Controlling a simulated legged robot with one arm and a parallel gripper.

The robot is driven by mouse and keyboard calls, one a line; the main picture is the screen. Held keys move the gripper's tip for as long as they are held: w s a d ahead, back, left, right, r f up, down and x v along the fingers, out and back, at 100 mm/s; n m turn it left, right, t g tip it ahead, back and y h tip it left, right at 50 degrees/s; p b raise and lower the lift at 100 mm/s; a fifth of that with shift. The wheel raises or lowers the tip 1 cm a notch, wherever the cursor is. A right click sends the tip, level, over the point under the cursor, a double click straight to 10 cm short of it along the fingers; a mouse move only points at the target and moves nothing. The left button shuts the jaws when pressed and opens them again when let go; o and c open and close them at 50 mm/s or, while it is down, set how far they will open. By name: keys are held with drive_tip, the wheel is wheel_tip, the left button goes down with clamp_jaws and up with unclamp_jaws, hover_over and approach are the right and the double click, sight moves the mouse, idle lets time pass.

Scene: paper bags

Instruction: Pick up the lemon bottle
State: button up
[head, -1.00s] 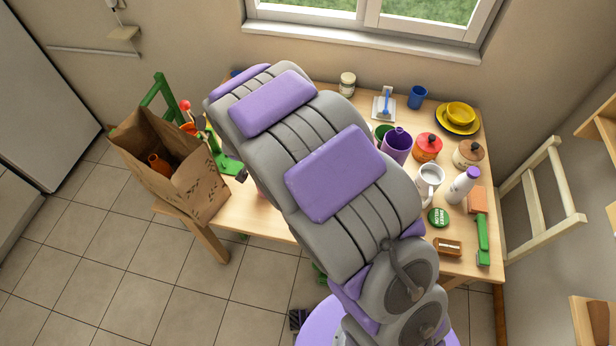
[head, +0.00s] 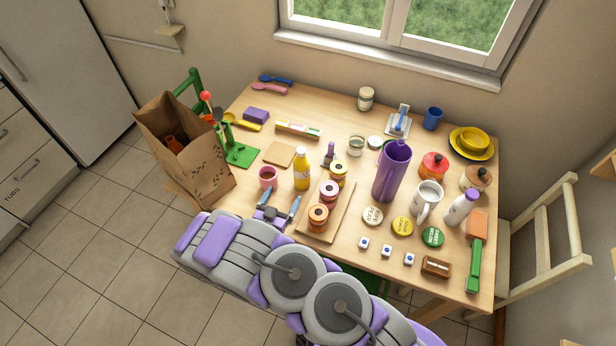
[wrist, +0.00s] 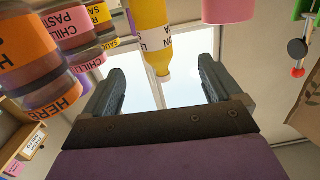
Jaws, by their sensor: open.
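The lemon bottle (head: 302,175), yellow with a white cap and a white label, stands upright on the table, left of the wooden board with jars. My gripper (head: 280,202) is open and empty, low over the near part of the table, just in front of the bottle and a little to its left. In the wrist view, which looks upside down, the bottle (wrist: 149,30) shows between my open fingers (wrist: 158,78) toward the top, its cap end pointing down. I cannot tell how far it is from the fingertips.
A pink cup (head: 268,173) stands close to the bottle's left. Labelled jars (head: 318,218) stand on the board (head: 337,219) to its right. A paper bag (head: 206,172) is at the table's left end. A purple pitcher (head: 391,175) and a white mug (head: 427,201) stand farther right.

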sight(297, 173)
drive_tip(key=shift+t, duration=0.3)
drive_tip(key=b+x, duration=0.1)
drive_tip(key=x, duration=0.5)
drive_tip(key=d+b+x, duration=0.1)
drive_tip(key=x, duration=0.3)
drive_tip(key=shift+s+f+b, duration=0.15)
drive_tip(key=shift+b, duration=0.2)
drive_tip(key=shift+w+a, duration=0.15)
drive_tip(key=shift+w, duration=0.5)
drive_tip(key=shift+w+b, duration=0.35)
drive_tip(key=w+d, duration=0.1)
drive_tip(key=w, duration=0.1)
drive_tip(key=w+d+b, duration=0.1)
drive_tip(key=shift+w+d, duration=0.25)
drive_tip(key=shift+w, duration=0.15)
drive_tip(key=shift+a, duration=0.1)
drive_tip(key=shift+a, duration=0.1)
